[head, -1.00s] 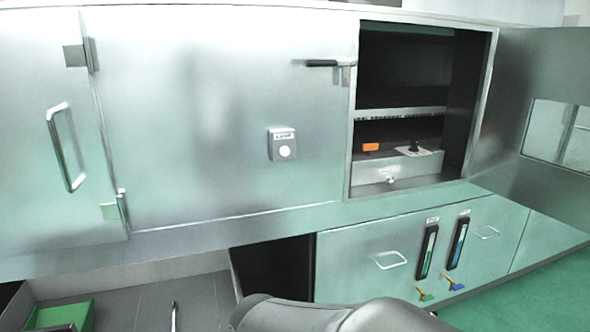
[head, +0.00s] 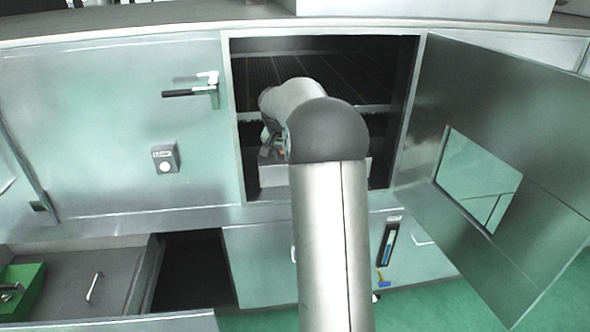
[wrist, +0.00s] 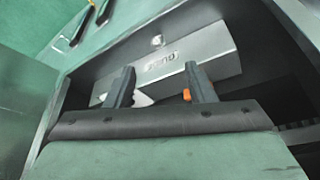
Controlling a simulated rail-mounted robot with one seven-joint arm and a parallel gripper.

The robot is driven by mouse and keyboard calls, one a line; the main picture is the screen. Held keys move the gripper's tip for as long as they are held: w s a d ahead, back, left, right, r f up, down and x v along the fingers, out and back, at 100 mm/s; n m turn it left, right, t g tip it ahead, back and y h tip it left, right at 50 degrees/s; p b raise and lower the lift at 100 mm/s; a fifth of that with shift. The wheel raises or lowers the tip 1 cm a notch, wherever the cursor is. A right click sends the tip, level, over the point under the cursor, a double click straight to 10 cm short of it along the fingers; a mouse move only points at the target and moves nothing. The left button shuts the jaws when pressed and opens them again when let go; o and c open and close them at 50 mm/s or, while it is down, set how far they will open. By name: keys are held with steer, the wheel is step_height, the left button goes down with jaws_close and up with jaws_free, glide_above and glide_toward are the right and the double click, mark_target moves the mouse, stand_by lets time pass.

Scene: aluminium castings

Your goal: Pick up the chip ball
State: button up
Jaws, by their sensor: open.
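I cannot make out a chip ball in either view. My gripper (wrist: 159,67) is open and appears empty in the wrist view, its two dark fingers spread in front of a grey metal box (wrist: 215,52) with lettering and a round knob. A small orange thing (wrist: 187,95) shows beside the right finger. A white patch (wrist: 142,99) shows beside the left finger. In the head view my arm reaches into the open cupboard and hides most of what lies inside; the fingers cannot be made out there.
The cupboard's door (head: 420,175), with a window, stands open at the right. A shelf (head: 375,109) crosses the cupboard above the grey box. Below left, an open drawer (head: 66,270) holds a green tray (head: 28,288) and a metal handle. Another compartment (head: 195,270) is dark.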

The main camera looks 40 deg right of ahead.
steer(key=x, duration=0.4)
steer(key=p+x, duration=0.1)
steer(key=x, duration=0.3)
steer(key=d+x, duration=0.1)
steer(key=x, duration=0.3)
steer(key=shift+w+d+r+p, duration=0.1)
steer(key=shift+w+r+p, duration=0.2)
steer(key=shift+p, duration=0.1)
steer(key=shift+d+p+x, duration=0.1)
steer(key=shift+p+x, duration=0.35)
steer(key=shift+x, duration=0.9)
steer(key=shift+d+p+x, duration=0.15)
steer(key=shift+p+x, duration=0.25)
steer(key=shift+x, duration=0.95)
steer(key=shift+s, duration=0.1)
steer(key=c, duration=1.1)
